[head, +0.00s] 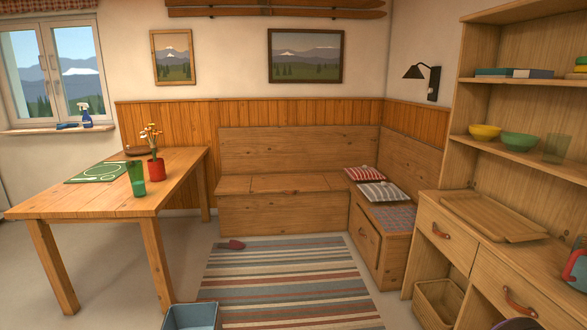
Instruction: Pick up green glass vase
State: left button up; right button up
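A green glass vessel (136,179) stands upright on the wooden table (75,198) at the left, near the table's right edge. It looks like a tall open vase or tumbler. A red pot (156,169) with pale flowers stands just right of and behind it. A second, paler green glass (556,149) stands on the middle shelf of the cabinet at the right. From its shape I cannot tell for sure which one is a vase. Neither of my grippers shows in the head view.
A green placemat (97,172) and a brown bowl (141,150) lie on the table. A blue-grey bin (191,316) stands on the floor near the front, by the striped rug (285,285). A corner bench (283,213) lines the back. Shelf bowls (519,141) stand beside the paler glass.

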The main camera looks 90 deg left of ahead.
aim_at(135, 169)
jog(key=z, duration=0.55)
jog(key=i, duration=0.65)
jog(key=u, duration=4.4)
jog(key=i, duration=0.45)
jog(key=u, duration=0.2)
